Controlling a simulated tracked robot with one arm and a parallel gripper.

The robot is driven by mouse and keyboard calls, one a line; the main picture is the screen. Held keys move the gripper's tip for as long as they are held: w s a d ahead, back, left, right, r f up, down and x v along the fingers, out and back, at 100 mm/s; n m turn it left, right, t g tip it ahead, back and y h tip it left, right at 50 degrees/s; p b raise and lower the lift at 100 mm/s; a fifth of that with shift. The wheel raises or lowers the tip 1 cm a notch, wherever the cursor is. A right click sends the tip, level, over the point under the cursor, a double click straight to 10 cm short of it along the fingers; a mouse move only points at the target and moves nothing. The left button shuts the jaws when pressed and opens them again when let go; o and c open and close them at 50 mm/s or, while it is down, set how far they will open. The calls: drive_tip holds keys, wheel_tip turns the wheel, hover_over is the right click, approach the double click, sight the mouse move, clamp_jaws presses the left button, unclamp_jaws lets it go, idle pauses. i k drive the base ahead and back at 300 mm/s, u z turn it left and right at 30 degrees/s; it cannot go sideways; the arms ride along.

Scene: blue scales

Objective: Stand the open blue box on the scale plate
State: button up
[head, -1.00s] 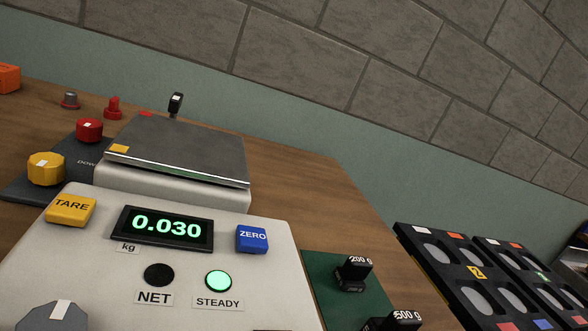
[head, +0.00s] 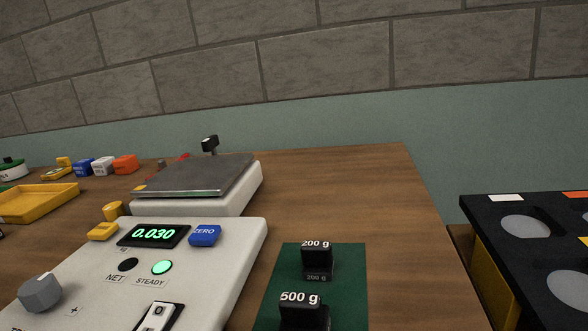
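The scale plate (head: 196,174) is a flat grey metal square on a white base, left of centre in the head view. Nothing stands on it. The scale's display (head: 153,234) reads 0.030 in green, and the round STEADY lamp (head: 162,267) is lit green. No open blue box can be made out. My gripper is not in view.
A green mat (head: 347,289) holds a 200 g weight (head: 317,259) and a 500 g weight (head: 302,311). A yellow tray (head: 40,203) lies left. A black rack (head: 518,204) is at right. Table right of the plate is clear.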

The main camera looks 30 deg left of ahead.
sight(189, 175)
drive_tip(key=u, duration=0.55)
drive_tip(key=i, duration=0.15)
drive_tip(key=z, duration=1.35)
drive_tip(key=k, duration=1.05)
drive_tip(key=u, duration=1.4)
drive_tip(key=i, duration=1.6)
drive_tip(key=u, duration=0.05)
